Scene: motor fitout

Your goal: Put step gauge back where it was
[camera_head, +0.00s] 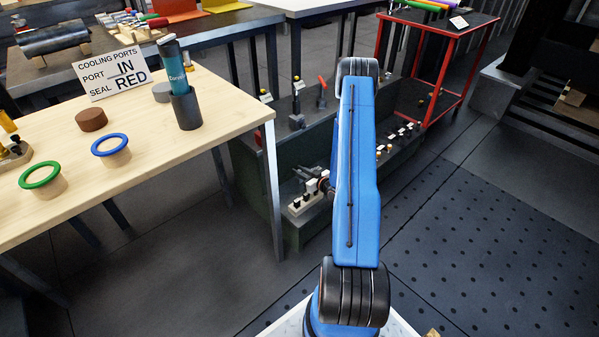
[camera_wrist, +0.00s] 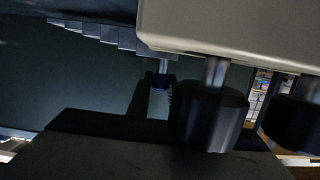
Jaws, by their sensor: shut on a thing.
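My gripper (camera_head: 324,186) is low at the green shelf unit, mostly hidden behind my blue arm in the head view. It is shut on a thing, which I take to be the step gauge. In the wrist view a row of grey steps (camera_wrist: 98,33) runs along the upper left, fitting the step gauge. The fingers' hold on it cannot be made out clearly. Whether the gauge touches the shelf cannot be told.
The green shelf unit (camera_head: 259,185) carries small tools and pale blocks (camera_head: 304,203) near my gripper. A pale block (camera_wrist: 240,30) and black round parts (camera_wrist: 209,118) are close in the wrist view. A wooden table (camera_head: 130,172) stands left, a red-framed cart (camera_head: 461,88) behind right.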

